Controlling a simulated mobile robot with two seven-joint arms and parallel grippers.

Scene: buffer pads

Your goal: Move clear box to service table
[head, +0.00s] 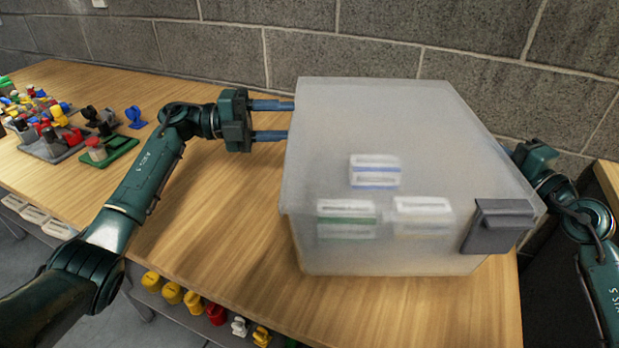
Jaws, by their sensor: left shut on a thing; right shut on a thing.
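The clear box (390,125) is a large frosted translucent bin with a grey latch (497,226) on its near right corner. It is at the right part of the wooden table (210,210); I cannot tell whether it rests on the top or is just above it. A few pale items with blue and green stripes show blurred through its wall. My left gripper (290,120) is shut on the box's left side, its blue fingers reaching the wall. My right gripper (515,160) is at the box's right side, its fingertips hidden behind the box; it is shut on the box.
Trays of small coloured parts (45,125) and a green tray (108,152) stand at the table's left. A grey block wall (380,35) runs behind. Yellow, red and white items (215,313) show below the front edge. The table's middle is clear.

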